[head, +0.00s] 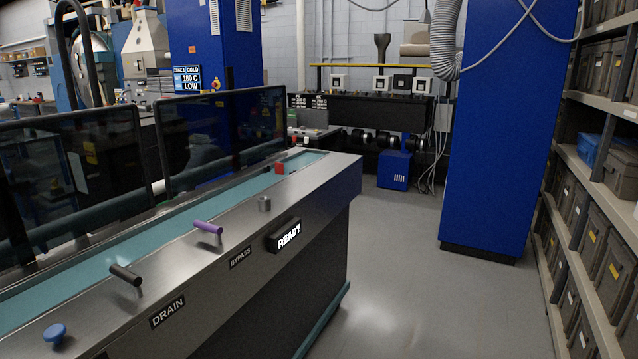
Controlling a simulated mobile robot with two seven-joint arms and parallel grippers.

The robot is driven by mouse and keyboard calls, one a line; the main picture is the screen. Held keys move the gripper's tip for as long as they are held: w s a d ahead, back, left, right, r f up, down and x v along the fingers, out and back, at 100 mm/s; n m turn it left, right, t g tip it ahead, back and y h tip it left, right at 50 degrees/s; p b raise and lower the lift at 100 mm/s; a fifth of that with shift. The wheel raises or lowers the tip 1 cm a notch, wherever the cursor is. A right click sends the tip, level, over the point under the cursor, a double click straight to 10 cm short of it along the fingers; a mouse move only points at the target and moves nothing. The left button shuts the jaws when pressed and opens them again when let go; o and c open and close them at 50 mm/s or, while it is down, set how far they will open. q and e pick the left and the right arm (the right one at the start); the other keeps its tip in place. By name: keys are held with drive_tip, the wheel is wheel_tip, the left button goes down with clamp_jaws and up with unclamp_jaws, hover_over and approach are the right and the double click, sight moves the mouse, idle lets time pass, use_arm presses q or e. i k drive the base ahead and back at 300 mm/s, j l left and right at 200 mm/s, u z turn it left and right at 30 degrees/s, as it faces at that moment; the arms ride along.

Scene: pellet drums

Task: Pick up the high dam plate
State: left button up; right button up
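I cannot make out a high dam plate in the head view. A long metal trough machine (310,187) with a teal channel runs from the lower left to the middle. Its front carries a black DRAIN handle (126,275), a purple BYPASS handle (208,228), a blue knob (54,335) and a lit READY sign (284,236). Dark see-through panels (225,133) stand along its far side. Neither of my grippers is in view.
A tall blue cabinet (505,120) stands right of centre. Shelves (572,165) of grey bins line the right edge. A black bench (350,115) stands at the back, with a small blue box (394,170) on the floor. Grey floor (420,290) between trough and shelves is clear.

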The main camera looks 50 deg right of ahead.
sight(279, 166)
drive_tip(key=z, duration=2.25)
drive_tip(key=i+z, duration=0.25)
drive_tip(key=i, duration=3.6)
drive_tip(key=i+l+u, duration=0.1)
drive_tip(key=i+u, duration=0.25)
drive_tip(key=i+l+u, duration=0.3)
drive_tip(key=i, duration=0.2)
drive_tip(key=j+u, duration=0.1)
drive_tip(key=u, duration=1.45)
